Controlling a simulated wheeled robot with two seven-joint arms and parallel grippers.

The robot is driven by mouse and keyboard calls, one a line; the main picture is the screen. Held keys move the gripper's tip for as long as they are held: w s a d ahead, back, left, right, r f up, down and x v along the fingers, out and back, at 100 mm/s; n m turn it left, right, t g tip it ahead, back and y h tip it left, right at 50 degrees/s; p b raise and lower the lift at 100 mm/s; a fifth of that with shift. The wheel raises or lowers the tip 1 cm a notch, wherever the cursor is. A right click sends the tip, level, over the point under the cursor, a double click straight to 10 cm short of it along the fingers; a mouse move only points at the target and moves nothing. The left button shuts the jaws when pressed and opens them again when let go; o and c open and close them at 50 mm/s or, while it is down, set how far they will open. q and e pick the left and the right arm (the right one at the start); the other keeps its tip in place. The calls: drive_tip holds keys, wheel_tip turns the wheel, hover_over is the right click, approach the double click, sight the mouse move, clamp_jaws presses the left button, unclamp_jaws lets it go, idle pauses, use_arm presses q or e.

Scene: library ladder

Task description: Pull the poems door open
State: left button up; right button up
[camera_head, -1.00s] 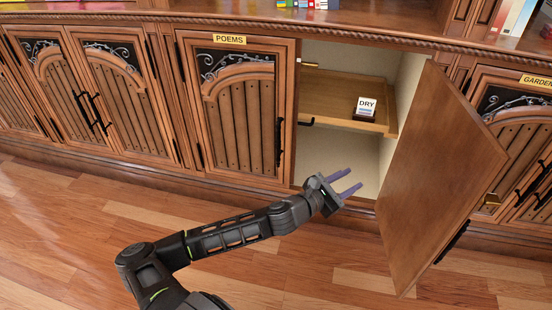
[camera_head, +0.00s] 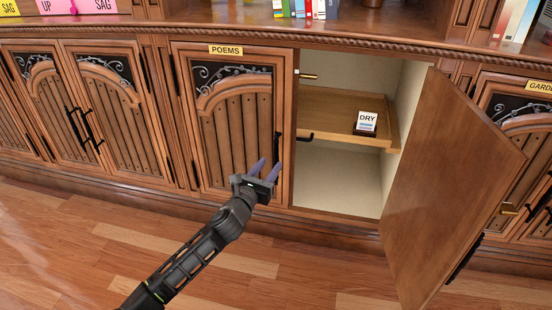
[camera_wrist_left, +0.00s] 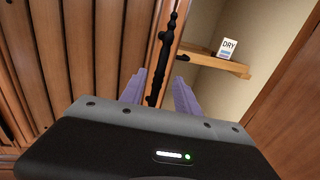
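The poems door (camera_head: 236,125) is a wooden cabinet door under the yellow POEMS label (camera_head: 226,50). It is shut. Its black upright handle (camera_head: 278,148) is on its right edge. My left gripper (camera_head: 265,170) is open, its two purple fingers just below and in front of the handle. In the left wrist view the dark handle (camera_wrist_left: 165,52) lies between and beyond the open fingers (camera_wrist_left: 158,92); I cannot tell whether they touch it. My right gripper is not in view.
The door to the right (camera_head: 445,185) stands wide open, jutting into the room. Inside that cabinet a shelf (camera_head: 340,118) carries a DRY card (camera_head: 366,122). More shut doors (camera_head: 75,110) are at left. The wooden floor (camera_head: 90,255) in front is clear.

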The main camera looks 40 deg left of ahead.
sight(275, 158)
use_arm(q)
drive_tip(key=w, duration=0.1)
drive_tip(key=w+b, duration=0.1)
drive_tip(key=w, duration=0.1)
drive_tip(key=w+a, duration=0.1)
drive_tip(key=w, duration=0.1)
drive_tip(key=shift+f+b, duration=0.1)
drive_tip(key=shift+b, duration=0.2)
drive_tip(key=shift+w, duration=0.3)
drive_tip(key=shift+c, duration=0.5)
clamp_jaws()
idle(0.3)
